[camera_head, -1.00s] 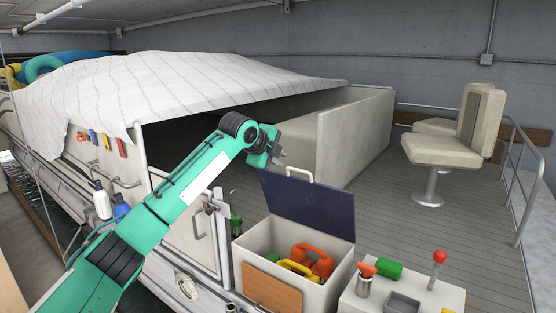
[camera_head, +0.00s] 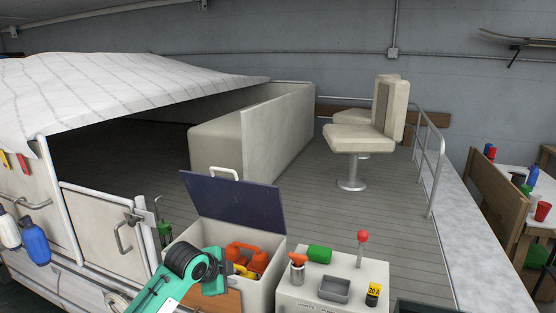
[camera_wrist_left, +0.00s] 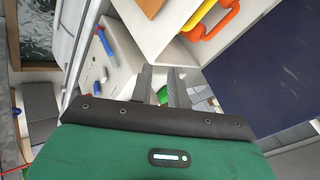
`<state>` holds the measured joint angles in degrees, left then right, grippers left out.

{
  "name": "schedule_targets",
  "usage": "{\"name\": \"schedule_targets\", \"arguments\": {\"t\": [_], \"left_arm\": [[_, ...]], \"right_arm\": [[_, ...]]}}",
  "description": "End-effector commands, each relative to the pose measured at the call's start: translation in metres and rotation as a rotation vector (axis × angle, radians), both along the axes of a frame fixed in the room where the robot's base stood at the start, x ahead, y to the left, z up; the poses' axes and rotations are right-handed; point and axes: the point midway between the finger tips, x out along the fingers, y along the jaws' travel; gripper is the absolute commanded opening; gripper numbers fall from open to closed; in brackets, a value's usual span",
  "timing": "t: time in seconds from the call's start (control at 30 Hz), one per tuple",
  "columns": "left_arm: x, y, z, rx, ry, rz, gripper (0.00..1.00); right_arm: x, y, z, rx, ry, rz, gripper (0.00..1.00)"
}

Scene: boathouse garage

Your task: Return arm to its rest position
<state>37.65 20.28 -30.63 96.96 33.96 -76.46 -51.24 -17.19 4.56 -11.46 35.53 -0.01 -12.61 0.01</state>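My left arm (camera_head: 165,288) comes in low in the head view and bends in front of the open white locker (camera_head: 262,289). Its left gripper is hard to make out there, but its two grey fingers (camera_wrist_left: 163,86) show in the left wrist view with a gap between them and nothing clearly held. A small green thing shows behind the gap. The locker's dark blue lid (camera_head: 235,203) stands raised, and orange (camera_head: 258,262) and yellow things lie inside. My right gripper is in neither current view.
Right of the locker, a white console (camera_head: 325,292) carries a green cylinder (camera_head: 319,254), a red-knobbed lever (camera_head: 361,247) and a grey tray (camera_head: 335,289). A beige seat (camera_head: 359,140) and railing (camera_head: 430,160) stand farther back. The deck (camera_head: 345,215) between is clear.

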Motion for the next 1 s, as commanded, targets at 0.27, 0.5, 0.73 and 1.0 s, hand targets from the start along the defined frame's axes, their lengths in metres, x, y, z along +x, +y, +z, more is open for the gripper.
{"name": "schedule_targets", "arguments": {"t": [0.27,0.5,0.73,1.0], "left_arm": [[-0.09,-0.005,-0.076,-0.124,0.152,0.184,0.18],[-0.171,0.006,-0.121,-0.215,0.272,0.392,0.18],[-0.252,0.027,-0.149,-0.283,0.379,0.627,0.18],[-0.341,0.061,-0.162,-0.325,0.471,0.92,0.18]], "right_arm": [[0.0,0.0,0.0,0.0,0.0,0.0,0.37],[0.0,0.0,0.0,0.0,0.0,0.0,0.37],[0.0,0.0,0.0,0.0,0.0,0.0,0.37],[0.0,0.0,0.0,0.0,0.0,0.0,0.37]]}}
